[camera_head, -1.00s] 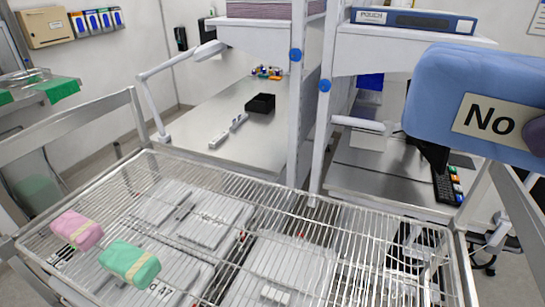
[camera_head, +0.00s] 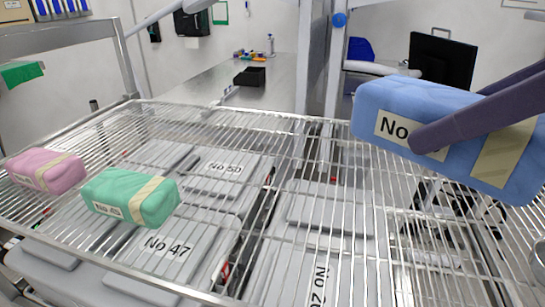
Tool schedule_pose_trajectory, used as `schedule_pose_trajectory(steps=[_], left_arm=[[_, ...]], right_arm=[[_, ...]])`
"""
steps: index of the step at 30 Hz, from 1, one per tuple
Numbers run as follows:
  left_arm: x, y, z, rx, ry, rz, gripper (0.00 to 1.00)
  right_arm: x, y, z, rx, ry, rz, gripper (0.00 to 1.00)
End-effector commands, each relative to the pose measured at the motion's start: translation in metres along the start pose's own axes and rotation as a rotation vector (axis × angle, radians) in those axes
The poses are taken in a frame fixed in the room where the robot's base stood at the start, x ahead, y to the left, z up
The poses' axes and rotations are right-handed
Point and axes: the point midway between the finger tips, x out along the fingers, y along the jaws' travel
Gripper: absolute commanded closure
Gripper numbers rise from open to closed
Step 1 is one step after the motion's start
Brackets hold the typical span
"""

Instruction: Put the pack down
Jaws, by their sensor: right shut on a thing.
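The blue wrapped pack (camera_head: 372,104) has a pale label reading "No" and a tan tape band. It is in the right part of the head view, slightly tilted. My right gripper (camera_head: 450,132) is shut on it, with one dark finger across its front covering part of the label. The pack appears above the right side of the wire rack (camera_head: 275,155); whether it touches the wires I cannot tell. My left gripper is out of view.
A green pack (camera_head: 112,190) and a pink pack (camera_head: 40,172) lie on the rack's left side. Grey lidded boxes (camera_head: 225,168) show beneath the wires. The rack's middle is bare. A steel counter (camera_head: 215,95) with a black bin (camera_head: 250,77) stands behind, beside a dark monitor (camera_head: 442,62).

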Motion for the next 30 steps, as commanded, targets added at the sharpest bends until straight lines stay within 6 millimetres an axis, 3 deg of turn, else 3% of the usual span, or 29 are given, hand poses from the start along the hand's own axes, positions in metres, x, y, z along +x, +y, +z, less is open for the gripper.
schedule_pose_trajectory(steps=[1,4,7,12,30], left_arm=[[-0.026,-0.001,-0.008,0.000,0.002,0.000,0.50],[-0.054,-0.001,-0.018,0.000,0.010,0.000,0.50],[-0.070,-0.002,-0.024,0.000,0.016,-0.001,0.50],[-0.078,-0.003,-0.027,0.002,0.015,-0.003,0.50],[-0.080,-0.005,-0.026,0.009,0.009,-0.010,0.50]], right_arm=[[-0.003,-0.002,-0.019,0.033,0.006,0.022,0.84],[0.003,-0.003,-0.036,0.085,0.005,0.074,0.84],[0.008,-0.005,-0.046,0.116,0.006,0.110,0.84],[0.016,-0.008,-0.049,0.141,0.003,0.138,0.84],[0.123,-0.008,0.058,0.142,0.000,0.143,0.84]])
